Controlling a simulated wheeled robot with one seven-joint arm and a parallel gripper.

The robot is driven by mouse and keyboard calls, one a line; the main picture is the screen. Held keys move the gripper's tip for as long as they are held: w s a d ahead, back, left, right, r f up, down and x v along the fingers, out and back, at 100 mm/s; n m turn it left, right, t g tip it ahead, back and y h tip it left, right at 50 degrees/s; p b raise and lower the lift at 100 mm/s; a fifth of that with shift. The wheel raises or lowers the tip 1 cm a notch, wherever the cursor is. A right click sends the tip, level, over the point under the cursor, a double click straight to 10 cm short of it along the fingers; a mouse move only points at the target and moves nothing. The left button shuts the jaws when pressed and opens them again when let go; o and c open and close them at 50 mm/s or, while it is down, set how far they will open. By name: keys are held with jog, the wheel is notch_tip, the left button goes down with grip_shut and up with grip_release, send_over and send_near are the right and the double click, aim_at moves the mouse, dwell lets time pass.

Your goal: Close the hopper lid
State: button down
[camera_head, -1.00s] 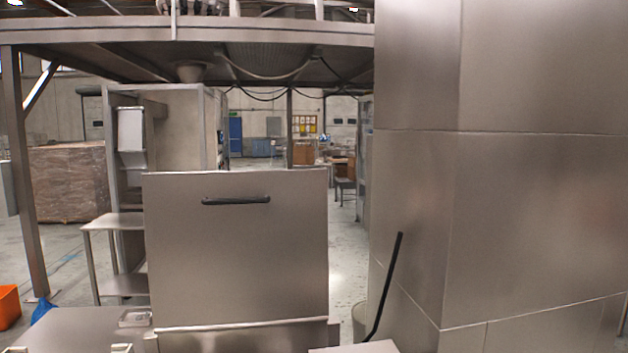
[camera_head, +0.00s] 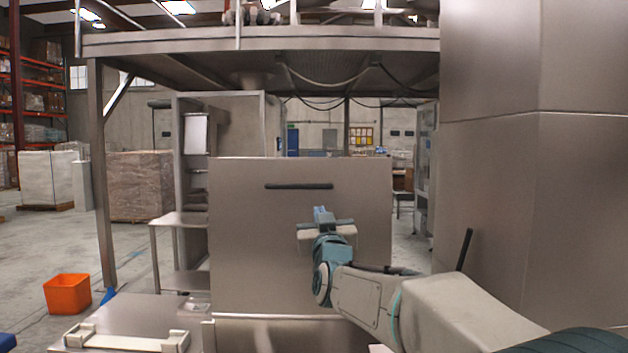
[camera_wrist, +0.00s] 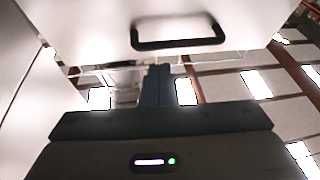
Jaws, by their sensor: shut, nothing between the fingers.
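The hopper lid (camera_head: 245,245) is a flat steel panel that stands raised and upright in the head view. A black bar handle (camera_head: 299,186) runs across its upper part. My gripper (camera_head: 320,211) is in front of the lid, below and a little right of the handle in the picture. Its fingers are shut and empty, pointing up. In the wrist view the handle (camera_wrist: 180,42) shows beyond the shut fingertips (camera_wrist: 158,70), with a gap between them. The hopper's opening is hidden below the lid and behind my arm.
An orange bin (camera_head: 67,294) sits on the floor. Open floor lies farther left.

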aim_at(314, 167)
jog(key=w+r+m+t+h+p, duration=0.1)
jog(key=w+r, duration=0.2)
jog(key=w, duration=0.1)
jog(key=w+a+r+t+h+p, duration=0.1)
jog(key=w+r+t+p, duration=0.1)
jog(key=w+r, duration=0.1)
jog(key=w+r+m+t+h+p, duration=0.1)
jog(key=w+r+p, duration=0.1)
jog(key=w, duration=0.3)
jog(key=shift+w+a+r+m, duration=0.1)
jog(key=shift+a+r+m, duration=0.2)
jog(key=shift+r, duration=0.55)
jog(key=shift+w+f+p, duration=0.15)
jog(key=shift+w+p, duration=0.45)
jog(key=shift+w, duration=0.1)
jog(key=shift+w, duration=0.1)
